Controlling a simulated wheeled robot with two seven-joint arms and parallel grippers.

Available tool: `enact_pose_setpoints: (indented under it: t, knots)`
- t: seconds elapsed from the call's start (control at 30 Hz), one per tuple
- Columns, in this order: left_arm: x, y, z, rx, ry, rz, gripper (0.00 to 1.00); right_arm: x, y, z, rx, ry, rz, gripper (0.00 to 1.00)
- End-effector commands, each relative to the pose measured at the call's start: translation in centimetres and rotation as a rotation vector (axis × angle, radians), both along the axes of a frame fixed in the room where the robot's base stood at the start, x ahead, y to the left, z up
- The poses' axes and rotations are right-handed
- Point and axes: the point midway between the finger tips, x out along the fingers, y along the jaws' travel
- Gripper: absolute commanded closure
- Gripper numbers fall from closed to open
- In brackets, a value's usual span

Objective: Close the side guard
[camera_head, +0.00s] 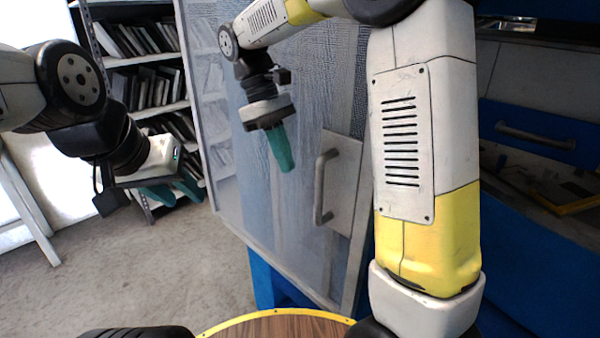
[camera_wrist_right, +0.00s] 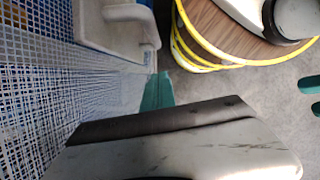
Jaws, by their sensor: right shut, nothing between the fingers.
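The side guard (camera_head: 315,95) is a tall framed mesh panel in the middle of the head view. A pale plate with a grey bar handle (camera_head: 320,185) is on it. The panel stands out at an angle from the blue machine; my right arm hides part of its right side. My right gripper (camera_head: 283,152) is shut and empty, with teal fingers pointing down in front of the mesh, left of the handle. In the right wrist view its fingers (camera_wrist_right: 157,92) show beside the mesh (camera_wrist_right: 40,75), near the handle (camera_wrist_right: 140,14). My left gripper (camera_head: 174,191) is open and empty, left of the guard.
The blue machine (camera_head: 540,205) with an open bay and a drawer-like handle fills the right side. Shelves (camera_head: 150,108) of upright plates stand behind at the left. A round wooden top with a yellow rim (camera_head: 280,322) is at the bottom. The grey floor (camera_head: 150,270) at left is clear.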

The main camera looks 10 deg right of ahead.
Motion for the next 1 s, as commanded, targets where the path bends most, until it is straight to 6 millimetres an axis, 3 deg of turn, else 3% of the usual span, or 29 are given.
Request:
enact_pose_setpoints:
  t: [0.17,0.43,1.0]
  knots:
    - [0.0,0.0,0.0,0.000,0.000,0.000,0.64,-1.0,-1.2,-3.5,-0.001,0.002,-0.003,1.00]
    - [0.0,0.0,0.0,0.000,0.000,0.000,0.64,-3.1,-3.7,-3.4,0.001,-0.002,-0.003,1.00]
    - [0.0,0.0,0.0,0.000,0.000,0.000,0.64,-3.5,-4.6,-3.4,0.001,-0.001,-0.002,1.00]
